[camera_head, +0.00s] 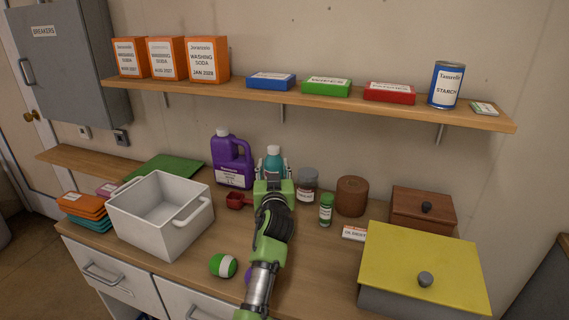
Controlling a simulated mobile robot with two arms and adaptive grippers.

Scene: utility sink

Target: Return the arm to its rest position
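My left arm reaches in from the bottom middle, over the counter. Its green and black gripper (273,168) is at the back of the counter, with its fingertips spread apart. A teal bottle with a white cap (273,158) shows between and beyond the fingertips. The gripper and wrist hide its lower part, and I see no clear contact with it. My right gripper is not in view.
A purple jug (232,160) and red scoop (238,201) are left of the gripper; a grey-lidded jar (307,185) and green shaker (326,210) are right. A shelf (300,99) hangs above.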

